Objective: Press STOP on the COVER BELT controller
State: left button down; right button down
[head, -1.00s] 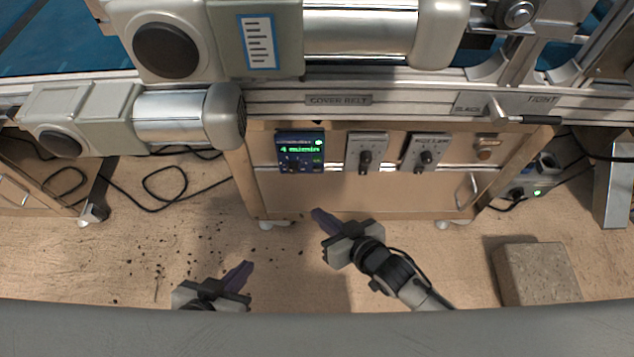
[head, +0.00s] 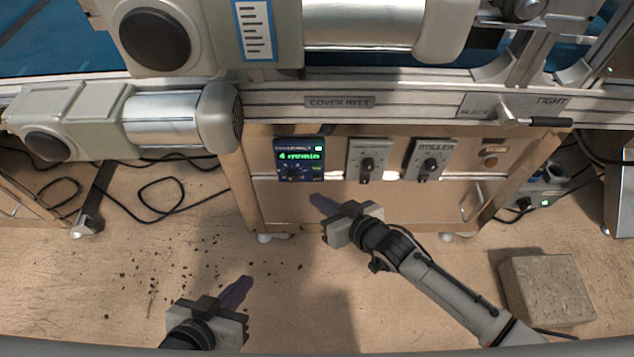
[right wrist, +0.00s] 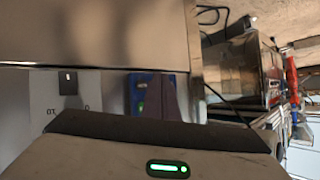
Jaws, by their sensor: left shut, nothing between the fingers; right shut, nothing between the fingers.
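The COVER BELT controller (head: 299,160) is a small blue panel on the wooden cabinet front, below the COVER BELT label (head: 339,102). Its display is lit green and reads roughly "4 m/min", with a dark knob and small buttons below. The STOP button cannot be made out. My right gripper (head: 322,205) is shut and empty, just below and slightly right of the controller, apart from it. In the right wrist view the blue panel (right wrist: 143,100) shows partly, behind the gripper's dark finger. My left gripper (head: 236,291) is shut and empty, low over the floor at the lower left.
A metal rail (head: 400,105) and motors overhang above. A stone-like block (head: 547,288) stands at the lower right. Cables lie on the floor left.

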aim_at(317, 178)
jog(key=shift+w+b, duration=0.35)
jog(key=shift+w, duration=0.95)
jog(key=shift+w, duration=0.1)
dwell(1.0)
jog(key=shift+w, duration=0.35)
jog(key=shift+w, duration=0.35)
dwell(0.7)
jog(key=shift+s+p, duration=0.45)
jog(key=shift+s, duration=0.35)
